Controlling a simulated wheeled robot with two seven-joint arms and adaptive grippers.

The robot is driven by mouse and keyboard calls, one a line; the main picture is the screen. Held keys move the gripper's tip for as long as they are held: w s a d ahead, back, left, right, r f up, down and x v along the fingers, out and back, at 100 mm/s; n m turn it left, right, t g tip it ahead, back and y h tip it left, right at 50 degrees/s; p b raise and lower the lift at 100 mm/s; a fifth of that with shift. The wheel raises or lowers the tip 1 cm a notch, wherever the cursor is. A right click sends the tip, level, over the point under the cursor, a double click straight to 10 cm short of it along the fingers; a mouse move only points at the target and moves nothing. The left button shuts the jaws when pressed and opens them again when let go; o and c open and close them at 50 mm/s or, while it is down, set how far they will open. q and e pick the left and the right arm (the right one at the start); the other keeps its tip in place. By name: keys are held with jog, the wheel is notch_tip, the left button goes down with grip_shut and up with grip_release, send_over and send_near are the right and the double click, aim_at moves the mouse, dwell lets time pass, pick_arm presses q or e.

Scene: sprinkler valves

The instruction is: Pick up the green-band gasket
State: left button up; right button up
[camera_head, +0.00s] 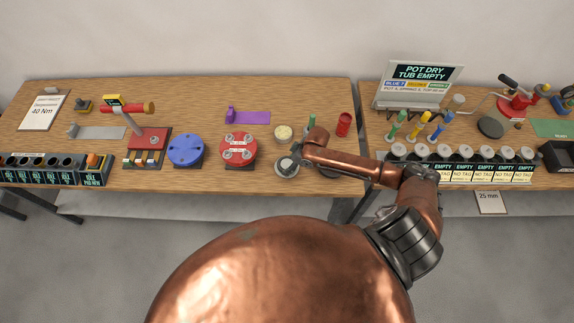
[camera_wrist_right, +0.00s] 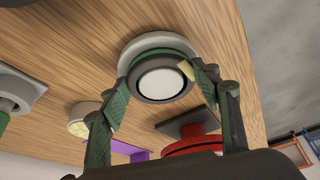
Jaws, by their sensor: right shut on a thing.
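The green-band gasket (camera_wrist_right: 163,68) is a dark ring with a green band and a pale centre. In the right wrist view it sits against a pale round seat (camera_wrist_right: 150,42). My right gripper (camera_wrist_right: 158,80) has its green-padded fingers on opposite sides of the gasket, shut on it. In the head view the right gripper (camera_head: 290,158) is over a grey round piece (camera_head: 287,168) near the table's front edge, and the gasket is too small to make out there. My left gripper is not in view.
A cream disc (camera_head: 283,132), a green post (camera_head: 311,122) and a red cup (camera_head: 343,124) stand close by. A red round fixture (camera_head: 238,152) and a blue disc (camera_head: 185,149) lie left. The right table (camera_head: 375,125) holds coloured posts and a row of labelled tubs.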

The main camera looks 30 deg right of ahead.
jog(key=c, duration=0.5)
jog(key=shift+r, duration=0.1)
